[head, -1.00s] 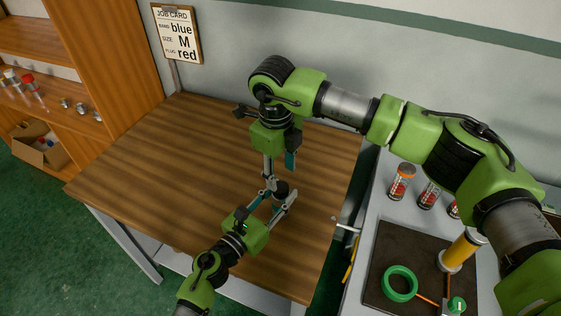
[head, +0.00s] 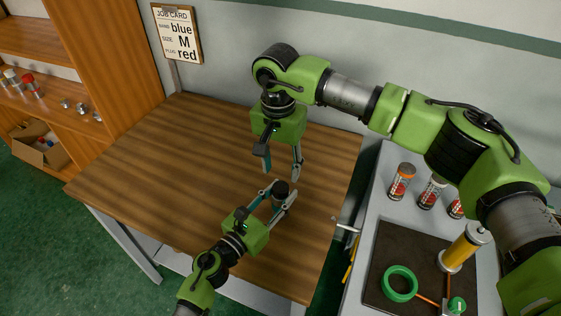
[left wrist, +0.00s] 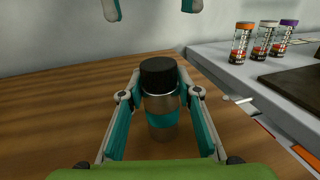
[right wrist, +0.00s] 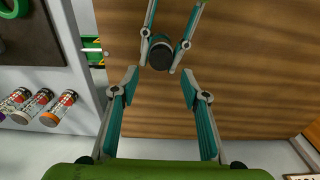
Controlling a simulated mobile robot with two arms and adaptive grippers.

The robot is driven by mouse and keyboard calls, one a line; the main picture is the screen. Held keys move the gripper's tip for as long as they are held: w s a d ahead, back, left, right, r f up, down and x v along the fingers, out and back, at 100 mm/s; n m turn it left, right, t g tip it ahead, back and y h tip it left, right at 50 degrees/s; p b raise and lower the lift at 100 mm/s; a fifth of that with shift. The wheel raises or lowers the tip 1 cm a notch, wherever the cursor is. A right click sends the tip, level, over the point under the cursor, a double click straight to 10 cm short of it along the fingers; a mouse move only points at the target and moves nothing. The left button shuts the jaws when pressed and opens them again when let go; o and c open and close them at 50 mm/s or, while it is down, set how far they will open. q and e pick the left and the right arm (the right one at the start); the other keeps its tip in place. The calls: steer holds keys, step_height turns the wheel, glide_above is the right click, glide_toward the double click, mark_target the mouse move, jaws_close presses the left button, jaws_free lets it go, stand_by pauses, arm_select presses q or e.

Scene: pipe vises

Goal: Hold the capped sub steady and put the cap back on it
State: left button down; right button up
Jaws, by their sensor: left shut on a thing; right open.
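The capped sub (left wrist: 162,110) is a grey metallic cylinder with a teal band, standing upright over the wooden bench. A black cap (left wrist: 158,73) sits on its top; I cannot tell how tightly it is seated. The cap also shows from above in the right wrist view (right wrist: 160,56) and in the head view (head: 281,187). My left gripper (head: 281,200) is shut on the sub's body from the side, below the cap. My right gripper (head: 282,165) is open and empty, pointing down above the cap. Its two fingertips show apart at the top of the left wrist view (left wrist: 151,8).
The bench (head: 170,170) is mostly clear. At the right, a grey table holds several labelled tubes (head: 402,181), a dark mat (head: 400,245), a green ring (head: 399,284) and a yellow cylinder (head: 463,248). A T-handle (head: 345,225) sticks out by the bench edge. A job card (head: 178,33) hangs behind.

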mark_target(281, 186)
steer(key=n, duration=0.7)
steer(key=shift+r, duration=0.3)
steer(key=n, duration=0.6)
steer(key=shift+r+n, duration=0.25)
steer(key=shift+n, duration=0.15)
steer(key=shift+f, duration=4)
steer(key=c, duration=1.1)
steer(key=o, duration=1.2)
